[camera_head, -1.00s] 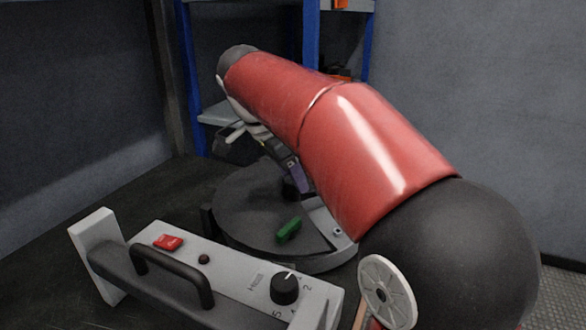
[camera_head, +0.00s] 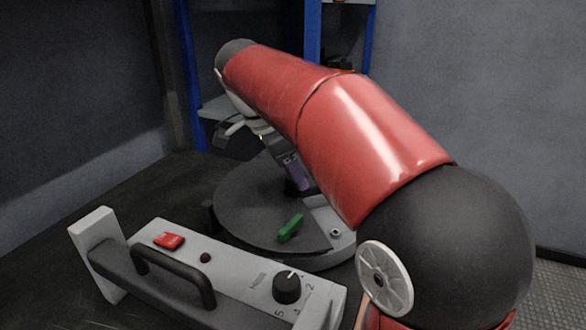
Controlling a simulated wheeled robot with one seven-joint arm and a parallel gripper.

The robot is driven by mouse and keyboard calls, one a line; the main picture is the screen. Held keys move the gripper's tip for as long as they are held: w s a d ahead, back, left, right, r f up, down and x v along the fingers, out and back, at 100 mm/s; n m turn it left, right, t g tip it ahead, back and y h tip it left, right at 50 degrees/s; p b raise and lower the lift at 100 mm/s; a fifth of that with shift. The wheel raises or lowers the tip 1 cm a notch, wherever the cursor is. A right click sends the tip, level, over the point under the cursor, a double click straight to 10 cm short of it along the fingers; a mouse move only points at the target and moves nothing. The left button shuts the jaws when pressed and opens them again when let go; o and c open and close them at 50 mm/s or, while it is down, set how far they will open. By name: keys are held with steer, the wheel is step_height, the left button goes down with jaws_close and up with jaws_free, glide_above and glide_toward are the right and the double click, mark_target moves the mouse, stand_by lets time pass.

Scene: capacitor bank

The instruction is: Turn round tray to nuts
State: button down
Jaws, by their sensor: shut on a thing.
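The round tray (camera_head: 250,220) is a dark disc low on the bench, with a light grey section on its right side. A small round metal piece, perhaps a nut (camera_head: 335,232), shows on that light section. A green piece (camera_head: 291,227) stands on the dark top near the front. My gripper (camera_head: 294,186) points down at the tray's middle, partly hidden by my red arm. It is shut on what looks like a dark knob at the tray's centre; the contact is hard to see.
A light grey control box (camera_head: 225,265) with a black handle (camera_head: 175,272), red switch (camera_head: 169,241) and black dial (camera_head: 287,287) stands in front of the tray. Blue-post shelving (camera_head: 312,45) stands behind. The dark bench is clear to the left.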

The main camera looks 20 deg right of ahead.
mark_target(278, 194)
steer(key=c, duration=0.8)
jaws_free()
steer(key=shift+c, duration=0.2)
steer(key=p+v, duration=0.1)
steer(key=v, duration=0.7)
